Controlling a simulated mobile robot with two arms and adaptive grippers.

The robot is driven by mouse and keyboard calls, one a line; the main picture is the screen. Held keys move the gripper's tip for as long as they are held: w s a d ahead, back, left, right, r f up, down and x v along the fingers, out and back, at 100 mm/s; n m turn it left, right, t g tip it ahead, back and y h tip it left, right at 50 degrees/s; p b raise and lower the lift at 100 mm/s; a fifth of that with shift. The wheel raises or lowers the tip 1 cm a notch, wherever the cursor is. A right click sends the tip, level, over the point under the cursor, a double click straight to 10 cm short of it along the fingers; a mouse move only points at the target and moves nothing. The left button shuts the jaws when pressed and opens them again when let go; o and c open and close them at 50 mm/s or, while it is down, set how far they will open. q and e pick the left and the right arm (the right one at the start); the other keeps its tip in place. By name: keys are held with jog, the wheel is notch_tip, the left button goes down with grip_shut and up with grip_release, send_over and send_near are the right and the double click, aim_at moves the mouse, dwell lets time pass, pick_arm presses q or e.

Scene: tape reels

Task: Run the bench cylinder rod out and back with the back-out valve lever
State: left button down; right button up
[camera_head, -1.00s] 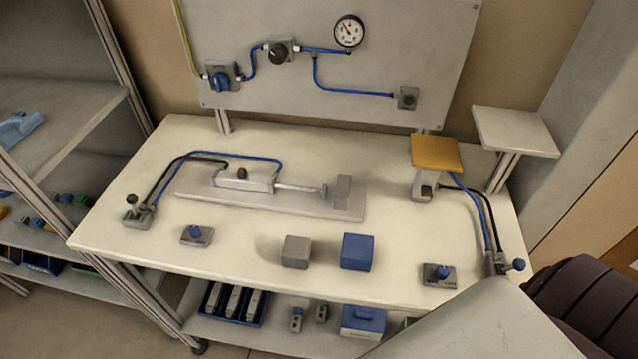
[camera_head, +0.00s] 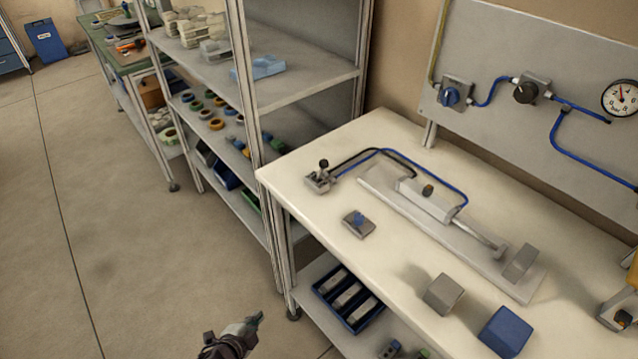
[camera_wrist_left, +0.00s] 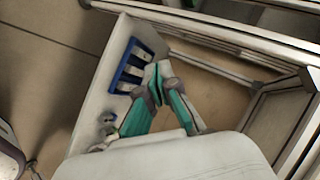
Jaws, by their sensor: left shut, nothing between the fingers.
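The bench cylinder (camera_head: 426,199) lies on a grey base plate on the white bench, its rod (camera_head: 480,235) reaching out toward a grey block (camera_head: 520,262). A valve with a black-knobbed lever (camera_head: 321,176) stands at the bench's back left corner, joined to the cylinder by black and blue hoses. A small valve with a blue button (camera_head: 358,222) sits in front of it. My left gripper (camera_head: 254,320) is low, left of the bench, over the floor. In the left wrist view its fingers (camera_wrist_left: 156,88) are shut and empty.
A blue bin (camera_head: 347,299) stands on the bench's lower shelf. A grey block (camera_head: 443,294) and a blue block (camera_head: 505,331) stand on the bench. A shelf rack (camera_head: 300,85) adjoins the bench's left end. The floor (camera_head: 130,210) at left is open.

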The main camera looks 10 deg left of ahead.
aim_at(321, 170)
pick_arm(q)
jog(key=w+d+r+m+t+h, duration=0.1)
jog(key=w+d+r+m+t, duration=0.15)
jog(key=r, duration=0.45)
jog(key=w+d+r+m+t+h, duration=0.1)
jog(key=w+r+m, duration=0.3)
jog(key=r, duration=0.3)
jog(key=d+r+m+t+h+b, duration=0.1)
jog(key=d+r+m+h, duration=0.1)
jog(key=r, duration=0.7)
jog(key=d+r+m+t+h, duration=0.1)
jog(key=d+r+m+h, duration=0.2)
jog(key=r+m, duration=0.4)
notch_tip(321, 170, up, 3)
jog(key=shift+d+r+h+b, duration=0.1)
jog(key=shift+d+h+b, duration=0.25)
jog(key=shift+d, duration=0.15)
jog(key=shift+t, duration=0.25)
jog(key=p+x, duration=0.3)
jog(key=x, duration=0.7)
jog(key=shift+w+r, duration=0.15)
jog(key=shift+w+a+r+p, duration=0.15)
jog(key=shift+w+r+p, duration=0.15)
jog(key=shift+w, duration=0.25)
jog(key=shift+w+a+r+p, duration=0.15)
jog(key=shift+w+r+p, duration=0.1)
jog(key=shift+w, duration=0.25)
jog(key=shift+w+a+r, duration=0.15)
jog(key=shift+w+a, duration=0.05)
jog(key=shift+w, duration=0.35)
